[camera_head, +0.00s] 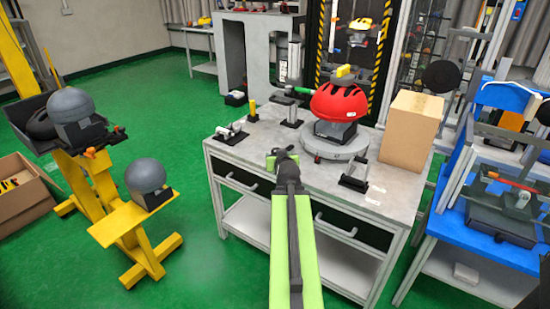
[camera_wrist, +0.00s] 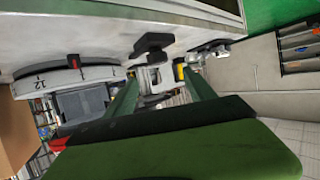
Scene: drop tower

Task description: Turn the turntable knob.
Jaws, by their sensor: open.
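The turntable (camera_head: 333,147) is a round grey disc on the workbench, bearing a red helmet (camera_head: 340,101) on a dark base. Its graduated rim (camera_wrist: 68,82), marked 12, shows at the left in the wrist view. A black T-shaped knob (camera_wrist: 153,44) is at upper middle there, just beyond my fingertips and apart from them.
A cardboard box (camera_head: 411,131) stands right of the turntable. A small clamp (camera_head: 232,133) and a yellow post (camera_head: 252,111) are on the bench's left. A yellow stand (camera_head: 135,222) with grey headforms is on the floor at left. A blue bench (camera_head: 470,212) is at right.

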